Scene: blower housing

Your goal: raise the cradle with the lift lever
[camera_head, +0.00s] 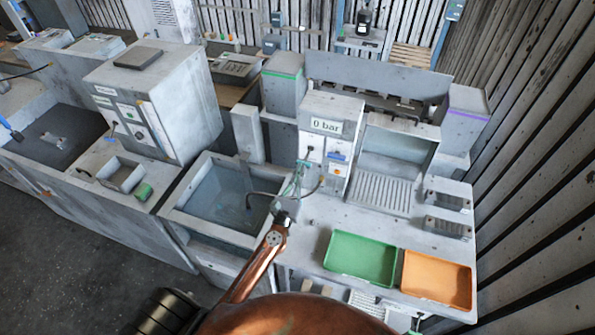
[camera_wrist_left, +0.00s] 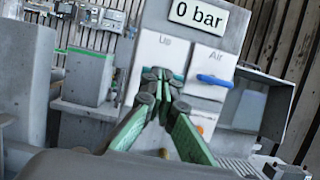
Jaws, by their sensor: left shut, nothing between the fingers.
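My left gripper (camera_head: 299,168) has green fingers and is at the front of the control panel (camera_head: 327,131), at its left half. In the left wrist view the left gripper (camera_wrist_left: 164,76) is shut and empty, its tips just below the "Up" label (camera_wrist_left: 166,42). The lift lever under that label is largely hidden behind the fingers; I cannot tell whether they touch it. A water tank (camera_head: 189,212) stands left of the panel. I cannot make out the cradle clearly in it. My right gripper is not in view.
A blue handle (camera_wrist_left: 214,80) sits under the "Air" label, close right of my fingers. The display (camera_wrist_left: 199,16) reads "0 bar". A green tray (camera_head: 360,259) and an orange tray (camera_head: 437,279) lie on the bench at right. A dark curved hose or rod (camera_head: 262,194) passes near my wrist.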

